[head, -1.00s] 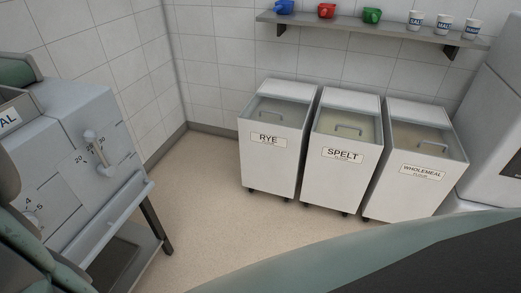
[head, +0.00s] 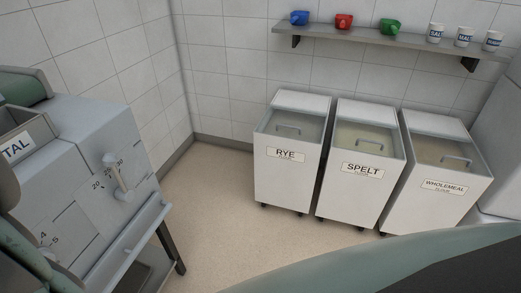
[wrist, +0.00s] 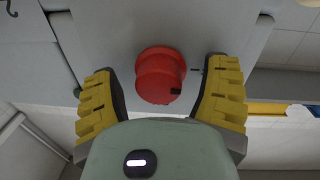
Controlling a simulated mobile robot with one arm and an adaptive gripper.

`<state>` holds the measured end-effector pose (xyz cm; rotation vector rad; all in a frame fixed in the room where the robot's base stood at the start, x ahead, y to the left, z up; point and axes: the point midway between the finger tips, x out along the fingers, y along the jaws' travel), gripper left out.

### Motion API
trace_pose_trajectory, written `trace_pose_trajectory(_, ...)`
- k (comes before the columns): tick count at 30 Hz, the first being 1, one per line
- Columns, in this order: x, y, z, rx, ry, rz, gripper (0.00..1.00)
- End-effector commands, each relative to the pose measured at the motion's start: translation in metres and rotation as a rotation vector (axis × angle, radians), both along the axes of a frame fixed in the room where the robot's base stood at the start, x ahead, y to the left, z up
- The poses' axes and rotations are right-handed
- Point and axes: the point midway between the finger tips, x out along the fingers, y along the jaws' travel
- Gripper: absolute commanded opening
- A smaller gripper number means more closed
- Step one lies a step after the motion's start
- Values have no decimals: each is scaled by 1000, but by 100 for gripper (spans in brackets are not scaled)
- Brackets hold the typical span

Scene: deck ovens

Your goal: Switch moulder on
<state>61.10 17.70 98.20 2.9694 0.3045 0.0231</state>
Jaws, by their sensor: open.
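The moulder (head: 75,185) is the grey machine at the left of the head view, cut off by the picture's left edge. It has a lever (head: 121,180) on a scale with numbers around 20 to 30, and a second scale lower down. In the wrist view a red round button (wrist: 160,74) sticks out from a grey panel (wrist: 110,35). My gripper (wrist: 160,85) is open, with its yellow-padded fingers on either side of the button. Whether either finger touches the button I cannot tell. My gripper does not show in the head view.
Three white flour bins, rye (head: 290,183), spelt (head: 350,198) and wholemeal (head: 430,210), stand along the back wall. A shelf (head: 385,37) above holds coloured scoops (head: 344,21) and white cups (head: 464,37). The floor (head: 215,195) between moulder and bins is clear.

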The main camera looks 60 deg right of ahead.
Motion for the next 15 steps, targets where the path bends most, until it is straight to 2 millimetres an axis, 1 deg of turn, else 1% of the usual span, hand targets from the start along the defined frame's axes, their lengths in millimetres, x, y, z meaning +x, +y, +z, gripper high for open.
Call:
trace_pose_trajectory(3, 0, 0, 0, 0, -1, 1, 75)
trace_pose_trajectory(15, 0, 0, 0, 0, -1, 1, 34)
